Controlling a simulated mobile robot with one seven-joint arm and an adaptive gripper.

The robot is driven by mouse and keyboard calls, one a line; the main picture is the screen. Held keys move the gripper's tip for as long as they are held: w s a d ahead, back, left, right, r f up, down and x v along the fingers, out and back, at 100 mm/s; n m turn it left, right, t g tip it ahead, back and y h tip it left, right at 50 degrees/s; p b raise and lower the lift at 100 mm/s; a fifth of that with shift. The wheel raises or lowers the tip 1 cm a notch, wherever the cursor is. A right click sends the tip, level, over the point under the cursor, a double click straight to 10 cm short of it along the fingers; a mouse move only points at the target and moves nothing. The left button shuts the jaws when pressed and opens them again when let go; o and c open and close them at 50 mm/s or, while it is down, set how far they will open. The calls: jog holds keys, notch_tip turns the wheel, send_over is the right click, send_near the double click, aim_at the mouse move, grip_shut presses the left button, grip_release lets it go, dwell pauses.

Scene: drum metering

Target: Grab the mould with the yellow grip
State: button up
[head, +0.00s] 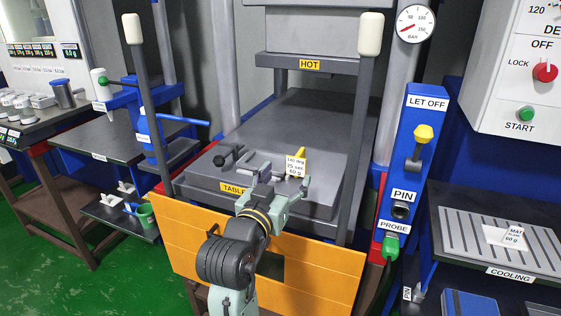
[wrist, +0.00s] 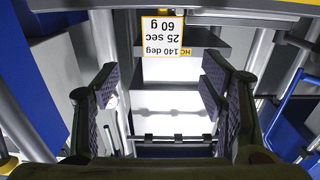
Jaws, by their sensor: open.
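A small yellow piece (head: 300,153) shows above the press table, partly behind a white card (head: 296,166) reading 140 deg, 25 sec, 60 g. I cannot make out a mould body under it; my gripper and the card cover that spot. My gripper (head: 281,180) is over the table, close to the card on its near side, with its fingers apart. In the wrist view the open fingers (wrist: 160,92) have nothing between their pads. The yellow-edged card (wrist: 168,38) appears upside down beyond them, near the top.
The dark press table (head: 330,195) carries a black-handled fitting (head: 230,157) left of my gripper. Two upright bars with white ends flank it, and the HOT plate (head: 309,64) is above. An orange panel (head: 320,268) fronts it. A blue post (head: 413,140) and cooling rack (head: 460,235) stand right.

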aim_at(296, 159)
jog(key=p+x, duration=0.2)
jog(key=x, duration=0.6)
jog(key=shift+w+r+p, duration=0.15)
jog(key=shift+w+p, duration=0.1)
jog(key=shift+p, duration=0.15)
jog(key=shift+w, duration=0.35)
grip_shut()
